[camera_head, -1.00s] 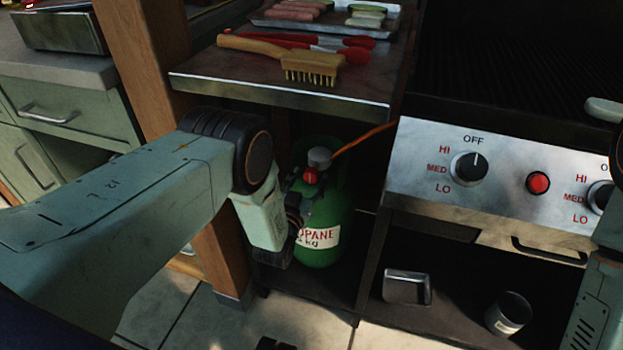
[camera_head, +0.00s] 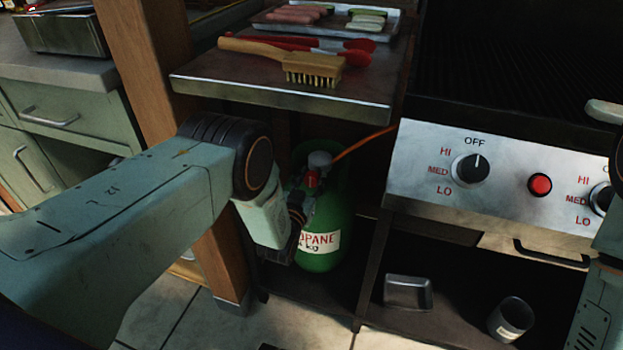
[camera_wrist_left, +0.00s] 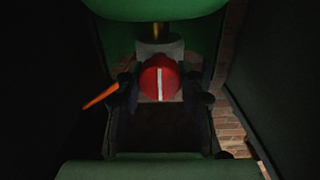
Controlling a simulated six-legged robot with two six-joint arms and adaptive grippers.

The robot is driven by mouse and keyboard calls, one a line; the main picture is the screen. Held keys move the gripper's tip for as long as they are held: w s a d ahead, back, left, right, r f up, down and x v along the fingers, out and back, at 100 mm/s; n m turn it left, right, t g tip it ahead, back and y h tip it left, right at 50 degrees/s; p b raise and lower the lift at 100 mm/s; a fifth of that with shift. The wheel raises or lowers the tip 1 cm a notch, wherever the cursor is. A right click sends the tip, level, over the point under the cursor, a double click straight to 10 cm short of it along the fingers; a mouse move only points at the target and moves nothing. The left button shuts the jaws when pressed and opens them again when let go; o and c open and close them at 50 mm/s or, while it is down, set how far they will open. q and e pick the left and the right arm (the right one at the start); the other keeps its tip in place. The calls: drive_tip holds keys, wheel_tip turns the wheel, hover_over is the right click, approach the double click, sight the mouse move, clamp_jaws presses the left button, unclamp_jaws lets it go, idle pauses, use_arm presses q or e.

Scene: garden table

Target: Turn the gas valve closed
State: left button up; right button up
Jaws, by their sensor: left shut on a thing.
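The gas valve is a red knob (camera_head: 312,179) on top of a green propane bottle (camera_head: 325,222) under the side shelf. My left gripper (camera_head: 304,192) reaches in from the left and is shut on the red knob; its fingers are partly hidden by my wrist. In the left wrist view the red knob (camera_wrist_left: 160,78) sits between the two dark fingers (camera_wrist_left: 160,98). A white line on its face stands nearly upright, leaning slightly. An orange hose (camera_head: 362,143) runs from the bottle's top to the right. My right gripper is out of view.
The steel side shelf (camera_head: 215,90) overhangs the bottle, with a brush (camera_head: 285,58), red tongs and a food tray on it. A wooden post (camera_head: 150,60) stands left. The grill's knob panel (camera_head: 510,190) is at right. A metal tin (camera_head: 408,293) and a cup (camera_head: 511,320) stand below.

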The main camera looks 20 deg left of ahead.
use_arm(q)
drive_tip(key=shift+c, duration=0.9)
drive_tip(key=shift+m, duration=0.3)
drive_tip(key=m, duration=0.3)
drive_tip(key=shift+d+m, duration=0.1)
drive_tip(key=shift+m, duration=0.2)
drive_tip(key=m, duration=0.3)
drive_tip(key=shift+f+m, duration=0.1)
drive_tip(key=shift+m, duration=0.2)
drive_tip(key=m, duration=0.4)
drive_tip(key=shift+d+b, duration=0.1)
drive_tip(key=shift+b, duration=0.25)
drive_tip(key=shift+f+m, duration=0.1)
drive_tip(key=shift+m, duration=2.1)
